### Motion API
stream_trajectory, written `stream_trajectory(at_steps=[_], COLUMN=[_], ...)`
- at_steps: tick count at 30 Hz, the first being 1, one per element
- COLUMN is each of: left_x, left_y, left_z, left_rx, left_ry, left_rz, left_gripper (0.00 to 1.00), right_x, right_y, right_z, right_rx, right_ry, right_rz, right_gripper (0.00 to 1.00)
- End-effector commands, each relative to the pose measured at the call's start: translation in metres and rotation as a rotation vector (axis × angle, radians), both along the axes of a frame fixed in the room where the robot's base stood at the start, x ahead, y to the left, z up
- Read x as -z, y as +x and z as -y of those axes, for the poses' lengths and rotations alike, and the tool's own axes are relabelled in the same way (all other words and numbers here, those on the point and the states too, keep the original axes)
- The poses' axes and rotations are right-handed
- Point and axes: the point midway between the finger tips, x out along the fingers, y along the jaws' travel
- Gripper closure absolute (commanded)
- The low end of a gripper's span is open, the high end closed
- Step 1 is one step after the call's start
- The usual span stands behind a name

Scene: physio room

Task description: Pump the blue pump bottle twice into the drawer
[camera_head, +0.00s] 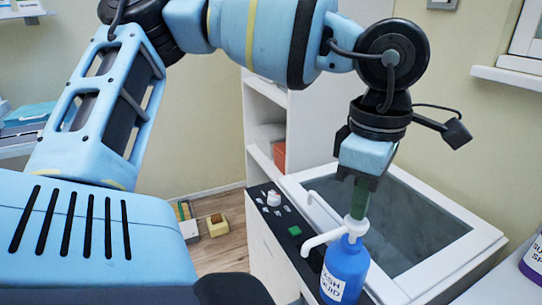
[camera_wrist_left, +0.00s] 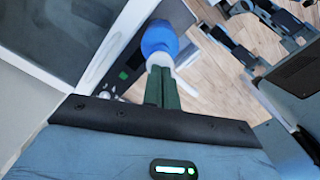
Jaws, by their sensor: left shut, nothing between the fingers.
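The blue pump bottle (camera_head: 345,270) stands upright with a white label and a white pump head (camera_head: 335,236). In the left wrist view the shut fingers (camera_wrist_left: 162,88) cover part of the pump head, with the blue bottle (camera_wrist_left: 158,40) beyond. My right gripper is not in view.
A white-framed top with a dark grey pane (camera_head: 430,235) lies to the right. A purple labelled container (camera_head: 533,262) is at the right edge. A yellowish box (camera_head: 217,225) sits on the wooden floor.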

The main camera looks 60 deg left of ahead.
Motion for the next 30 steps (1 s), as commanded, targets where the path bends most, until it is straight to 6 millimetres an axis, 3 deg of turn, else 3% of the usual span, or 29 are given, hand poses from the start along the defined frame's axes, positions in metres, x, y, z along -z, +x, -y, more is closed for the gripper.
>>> stream_trajectory(at_steps=[21,30], left_x=[0.023,0.022], left_y=[0.000,0.000], left_z=[0.000,0.000], left_rx=[0.000,0.000], left_ry=[0.000,0.001], left_rz=[-0.002,-0.003], left_gripper=[1.00,1.00], right_x=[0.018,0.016], right_y=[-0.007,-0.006], right_z=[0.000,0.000], right_rx=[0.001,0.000], right_ry=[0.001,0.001], right_rz=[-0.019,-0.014], right_gripper=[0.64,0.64])
